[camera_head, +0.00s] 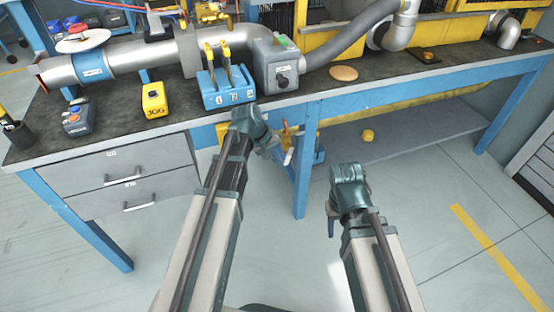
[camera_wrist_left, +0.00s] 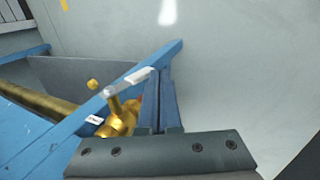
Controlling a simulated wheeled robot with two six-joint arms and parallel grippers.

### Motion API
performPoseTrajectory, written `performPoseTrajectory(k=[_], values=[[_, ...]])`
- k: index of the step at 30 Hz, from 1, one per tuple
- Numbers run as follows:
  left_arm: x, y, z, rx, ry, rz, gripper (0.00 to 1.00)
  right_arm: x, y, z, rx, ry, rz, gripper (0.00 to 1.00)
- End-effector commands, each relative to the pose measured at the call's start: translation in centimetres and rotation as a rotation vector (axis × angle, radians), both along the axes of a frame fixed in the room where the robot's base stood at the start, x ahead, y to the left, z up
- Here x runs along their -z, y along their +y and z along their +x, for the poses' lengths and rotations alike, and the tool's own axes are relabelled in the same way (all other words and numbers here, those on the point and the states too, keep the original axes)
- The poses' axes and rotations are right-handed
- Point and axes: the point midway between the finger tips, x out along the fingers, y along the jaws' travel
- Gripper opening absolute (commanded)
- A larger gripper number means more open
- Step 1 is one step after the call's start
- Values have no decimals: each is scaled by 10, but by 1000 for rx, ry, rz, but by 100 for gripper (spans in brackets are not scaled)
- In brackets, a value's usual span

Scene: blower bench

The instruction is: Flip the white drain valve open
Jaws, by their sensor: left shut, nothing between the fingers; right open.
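The drain valve has a brass body (camera_wrist_left: 120,120) and a white lever handle (camera_wrist_left: 138,75) in the left wrist view. The lever sticks out sideways, its free end close to the fingertips of my left gripper (camera_wrist_left: 158,82). I cannot tell whether they touch. In the head view the white lever (camera_head: 288,157) hangs below the bench front, beside my left gripper (camera_head: 268,141), which partly hides the valve. My left gripper is shut and empty. My right gripper (camera_head: 335,211) is open and empty, low in front of the bench, away from the valve.
The blue bench frame (camera_head: 400,105) runs behind the valve, with a blue leg (camera_head: 302,185) close by. A lower shelf (camera_head: 410,140) carries a small yellow object (camera_head: 367,135). A blue block with yellow levers (camera_head: 226,92) stands above on the benchtop. The floor at right is clear.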

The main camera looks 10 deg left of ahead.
Motion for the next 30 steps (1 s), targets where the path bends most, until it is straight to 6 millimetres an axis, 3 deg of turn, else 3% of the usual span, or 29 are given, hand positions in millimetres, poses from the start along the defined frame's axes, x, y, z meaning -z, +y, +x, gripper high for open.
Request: performPoseTrajectory(k=[14,20,30], values=[[-7,2,-2,-1,0,0,0,-7,1,0,1,1,4,50],[-28,8,-6,-1,0,0,0,-28,1,-1,2,2,7,50],[-79,26,-18,-2,1,0,0,-79,2,-1,4,4,10,50]])
